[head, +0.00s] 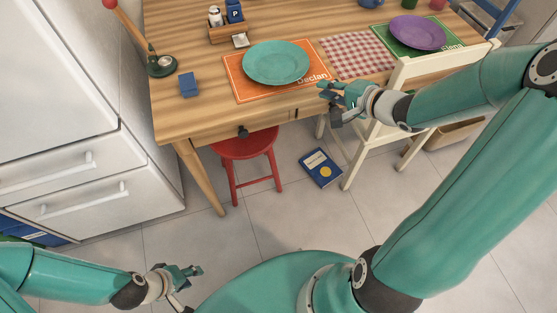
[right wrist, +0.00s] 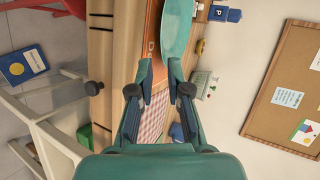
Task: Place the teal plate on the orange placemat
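My right gripper (head: 328,95) is at the table's front edge, just right of the placemat. Its fingers are apart with nothing between them in the right wrist view (right wrist: 160,75). My left gripper (head: 190,283) is low over the floor, away from the table, and looks open and empty.
A purple plate (head: 417,33) lies on a green placemat (head: 387,40), with a checkered cloth (head: 357,55) beside it. A wooden caddy (head: 232,32), blue box (head: 188,84) and lamp (head: 161,66) stand on the table. A cream chair (head: 410,75) and red stool (head: 246,146) stand at its front.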

